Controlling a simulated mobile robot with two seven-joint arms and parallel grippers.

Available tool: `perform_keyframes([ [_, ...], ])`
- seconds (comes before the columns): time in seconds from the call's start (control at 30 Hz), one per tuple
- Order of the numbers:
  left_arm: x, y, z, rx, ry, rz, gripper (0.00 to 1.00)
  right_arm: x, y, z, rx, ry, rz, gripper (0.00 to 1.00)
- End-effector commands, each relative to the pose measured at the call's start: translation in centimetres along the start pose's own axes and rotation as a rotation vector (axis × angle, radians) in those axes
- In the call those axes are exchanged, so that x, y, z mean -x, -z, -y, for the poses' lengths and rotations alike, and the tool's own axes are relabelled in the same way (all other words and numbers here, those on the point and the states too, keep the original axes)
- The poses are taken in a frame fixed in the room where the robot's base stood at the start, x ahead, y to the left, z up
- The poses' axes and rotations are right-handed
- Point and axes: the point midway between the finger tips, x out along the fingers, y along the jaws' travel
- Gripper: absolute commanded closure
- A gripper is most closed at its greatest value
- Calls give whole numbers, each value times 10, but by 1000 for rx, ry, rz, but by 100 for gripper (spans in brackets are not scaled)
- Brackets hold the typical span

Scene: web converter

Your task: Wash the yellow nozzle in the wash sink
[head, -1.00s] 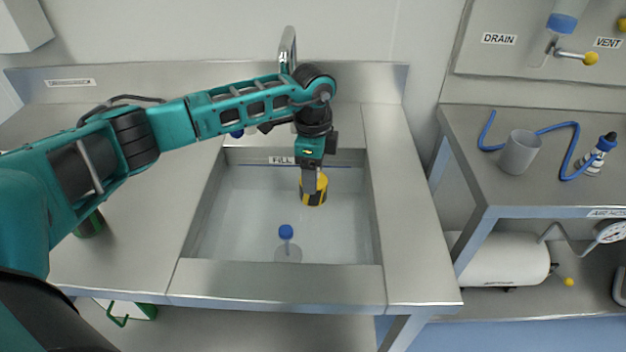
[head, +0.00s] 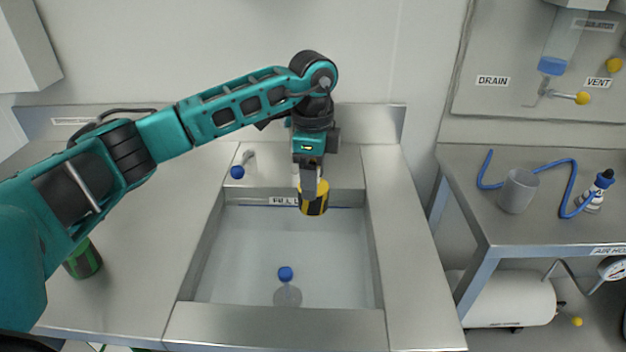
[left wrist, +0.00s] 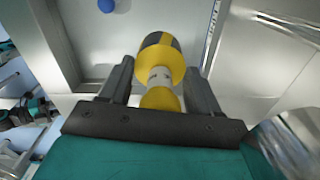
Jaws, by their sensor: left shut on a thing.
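My left gripper (head: 310,182) is shut on the yellow nozzle (head: 314,200), which has black stripes. It holds the nozzle over the back part of the wash sink (head: 250,255), near the FILL label. In the left wrist view, the nozzle (left wrist: 160,62) sits between the two dark fingers, with a pale neck and a round yellow end. A blue-topped piece (head: 286,274) stands on the sink floor. Whether the nozzle touches water I cannot tell. My right gripper is not in view.
A small blue-knobbed valve (head: 238,172) sits behind the sink's left corner. A green can (head: 85,260) stands on the left counter. The right bench holds a grey cup (head: 518,190), a blue hose (head: 572,185) and a bottle (head: 597,190). The right counter strip (head: 410,260) is clear.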

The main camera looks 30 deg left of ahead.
Motion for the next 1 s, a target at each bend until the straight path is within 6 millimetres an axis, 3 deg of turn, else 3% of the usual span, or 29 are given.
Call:
perform_keyframes([
  [0.57,-1,0,0,0,0,-1,71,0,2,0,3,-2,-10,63],
  [1.0,-50,0,0,-1,0,-1,71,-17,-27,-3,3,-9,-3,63],
])
